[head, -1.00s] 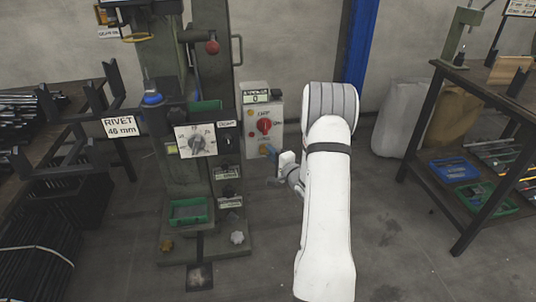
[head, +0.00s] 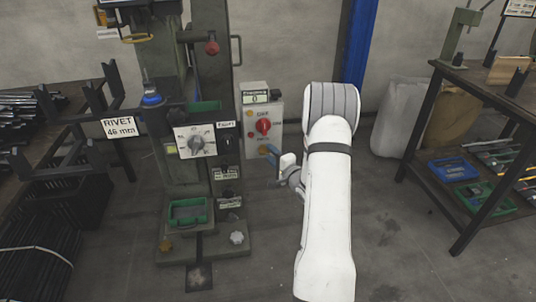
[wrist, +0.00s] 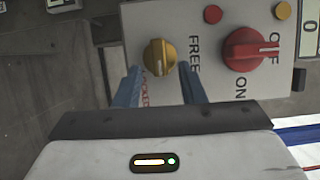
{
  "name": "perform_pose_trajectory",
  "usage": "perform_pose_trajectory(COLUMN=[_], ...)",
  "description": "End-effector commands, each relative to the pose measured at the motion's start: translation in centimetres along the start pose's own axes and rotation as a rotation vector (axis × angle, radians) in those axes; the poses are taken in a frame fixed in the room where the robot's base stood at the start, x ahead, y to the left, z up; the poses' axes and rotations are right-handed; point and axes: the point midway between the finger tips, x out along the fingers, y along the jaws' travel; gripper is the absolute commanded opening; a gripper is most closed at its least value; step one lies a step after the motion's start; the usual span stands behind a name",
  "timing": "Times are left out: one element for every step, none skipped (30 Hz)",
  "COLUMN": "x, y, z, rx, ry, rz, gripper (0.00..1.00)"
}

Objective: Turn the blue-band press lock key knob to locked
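The press (head: 211,75) has a blue band (head: 152,99) on its left part. Its grey-white control box (head: 278,107) carries the yellow lock key knob (head: 264,149), low on the panel. In the wrist view the knob (wrist: 160,55) has a ridge running roughly up and down the picture. FREE is printed to its right and red LOCKED lettering at its lower left, partly behind a finger. I cannot tell which ridge end is the pointer. My gripper (head: 271,157) is open and empty. Its blue fingers (wrist: 158,80) straddle the knob in the picture, tips apart from it.
A red OFF/ON switch (wrist: 245,49) sits beside the knob, with small red and yellow round parts near it. A dial plate (head: 196,141) is on the press. A workbench (head: 470,85) stands right and a rack (head: 65,130) left.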

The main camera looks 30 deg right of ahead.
Motion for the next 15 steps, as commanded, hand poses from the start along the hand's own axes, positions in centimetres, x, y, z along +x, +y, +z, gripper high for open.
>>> perform_pose_trajectory(x=[-0.8,-1.3,-2.0,-2.6,-3.1,-3.8,-4.2,-4.7,-5.2,-5.5,-5.8,-6.1,-6.3,-6.4,-6.5], y=[-0.1,-0.2,-0.2,-0.2,-0.2,-0.2,-0.2,-0.2,-0.1,-0.1,-0.1,-0.1,-0.1,-0.1,-0.1], z=[-0.1,-0.1,-0.1,-0.1,-0.1,-0.1,-0.1,-0.1,-0.1,-0.1,-0.1,0.0,0.0,0.0,0.0], rx=[0.002,0.001,0.002,0.002,0.002,0.002,0.001,0.001,0.002,0.001,0.001,0.0,0.0,0.0,0.0], ry=[0.002,0.002,0.002,0.003,0.003,0.002,0.002,0.002,0.002,0.001,0.001,0.0,0.0,0.0,-0.001], rz=[0.003,0.002,0.002,0.003,0.002,0.002,0.002,0.002,0.001,0.001,0.001,0.001,0.001,0.001,0.0], gripper=[0.36,0.36,0.36,0.36,0.36,0.36,0.36,0.36,0.36,0.36,0.36,0.36,0.36,0.36,0.36])
